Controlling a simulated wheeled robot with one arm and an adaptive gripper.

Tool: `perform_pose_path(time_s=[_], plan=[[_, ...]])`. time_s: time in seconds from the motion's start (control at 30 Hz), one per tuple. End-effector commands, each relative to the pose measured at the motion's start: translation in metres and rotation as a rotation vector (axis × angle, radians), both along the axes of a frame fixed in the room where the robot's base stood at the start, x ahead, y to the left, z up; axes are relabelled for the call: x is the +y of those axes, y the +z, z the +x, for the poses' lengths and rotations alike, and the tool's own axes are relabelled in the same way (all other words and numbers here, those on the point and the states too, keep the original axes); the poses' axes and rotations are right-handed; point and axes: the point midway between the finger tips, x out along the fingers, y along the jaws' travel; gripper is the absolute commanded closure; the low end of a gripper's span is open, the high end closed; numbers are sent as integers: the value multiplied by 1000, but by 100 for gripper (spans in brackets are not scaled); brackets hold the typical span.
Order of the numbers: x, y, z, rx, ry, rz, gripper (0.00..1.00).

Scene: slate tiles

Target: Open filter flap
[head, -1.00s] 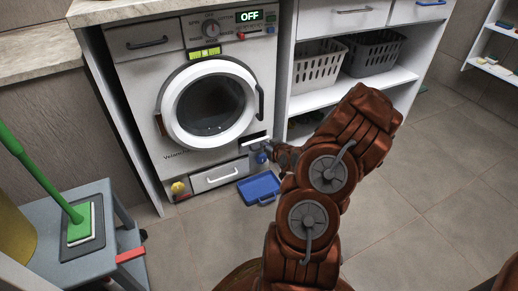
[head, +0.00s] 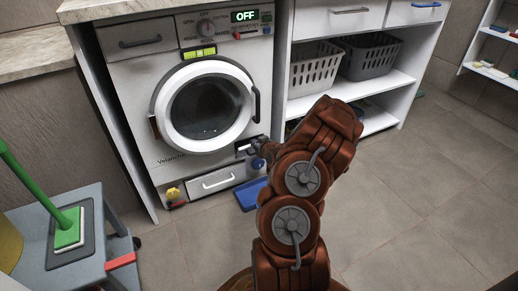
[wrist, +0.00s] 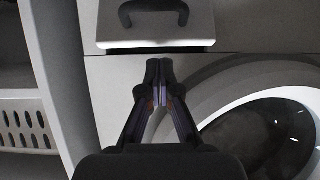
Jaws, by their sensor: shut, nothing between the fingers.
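The filter flap (wrist: 150,31) is a small pale panel with a dark bar handle, low on the right of the washing machine front (head: 180,158). It appears swung up and standing out from the front, with a round blue cap (head: 257,163) showing below it. In the head view the flap is small and partly hidden by my arm, so its exact angle is hard to tell. My gripper (wrist: 158,66) is shut and empty. In the wrist view its fingertips lie just beside the flap's edge, on the door side; contact cannot be told.
A blue tray (head: 249,194) lies on the floor below the cap. A silver-handled panel (head: 205,188) and a yellow knob (head: 173,194) are left of it. The round door (head: 158,103) is closed above. Shelves with baskets (head: 315,72) stand right; a grey stool (head: 84,270) stands left.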

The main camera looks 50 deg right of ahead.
Motion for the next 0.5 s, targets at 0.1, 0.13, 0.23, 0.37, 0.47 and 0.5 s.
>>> perform_pose_path(time_s=[0.1, 0.13, 0.23, 0.37, 0.47, 0.5], plan=[[-1, -21, -1, 1, -3, 1, 100], [-1, -25, -2, 0, -2, 2, 100], [0, -33, -3, 0, -1, 0, 100], [0, -39, -5, -1, -1, -1, 100], [0, -40, -5, -2, -1, -1, 100], [0, -40, -5, -2, -2, -1, 100]])
